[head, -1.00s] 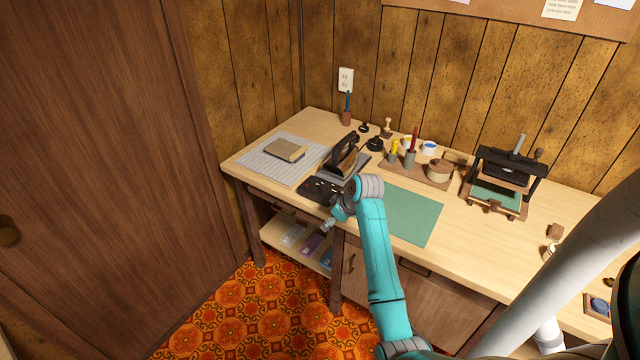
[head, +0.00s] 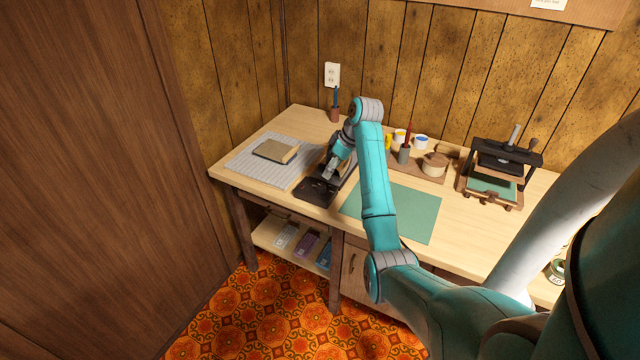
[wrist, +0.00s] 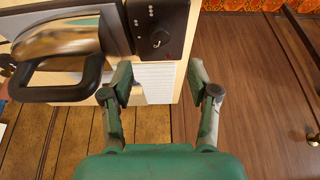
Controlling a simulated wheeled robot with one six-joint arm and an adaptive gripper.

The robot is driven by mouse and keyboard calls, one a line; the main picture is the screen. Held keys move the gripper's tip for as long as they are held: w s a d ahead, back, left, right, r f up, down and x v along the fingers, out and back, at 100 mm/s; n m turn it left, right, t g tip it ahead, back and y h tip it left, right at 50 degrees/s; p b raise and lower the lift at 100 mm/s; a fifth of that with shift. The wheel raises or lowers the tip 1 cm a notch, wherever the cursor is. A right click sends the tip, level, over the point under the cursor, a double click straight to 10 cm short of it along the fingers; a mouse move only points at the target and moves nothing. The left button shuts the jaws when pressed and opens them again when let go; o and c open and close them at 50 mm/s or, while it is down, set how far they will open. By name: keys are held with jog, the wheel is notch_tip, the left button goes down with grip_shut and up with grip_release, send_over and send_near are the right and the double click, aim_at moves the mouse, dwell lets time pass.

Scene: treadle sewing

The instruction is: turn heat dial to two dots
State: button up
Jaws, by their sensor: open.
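The heat dial (wrist: 158,38) is a dark round knob on a black panel (wrist: 178,12) in the wrist view. Small white dots mark the panel beside it; I cannot tell which mark the dial points to. In the head view the black panel (head: 313,193) lies at the front of the bench. My gripper (wrist: 158,78) is open and empty, its two fingers apart, with the dial beyond the gap between them and not touching. In the head view my gripper (head: 331,170) is over the panel's rear part and partly hides the iron.
The iron (wrist: 62,35) with its dark handle (wrist: 60,92) is close to the left finger in the wrist view. A grey gridded mat (head: 245,160) with a tan block (head: 276,150) lies left of the panel. A green mat (head: 410,215) lies right. Pots and a press stand further right.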

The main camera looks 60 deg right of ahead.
aim_at(322, 186)
jog(key=x, duration=0.9)
jog(key=shift+f, duration=0.15)
grip_shut()
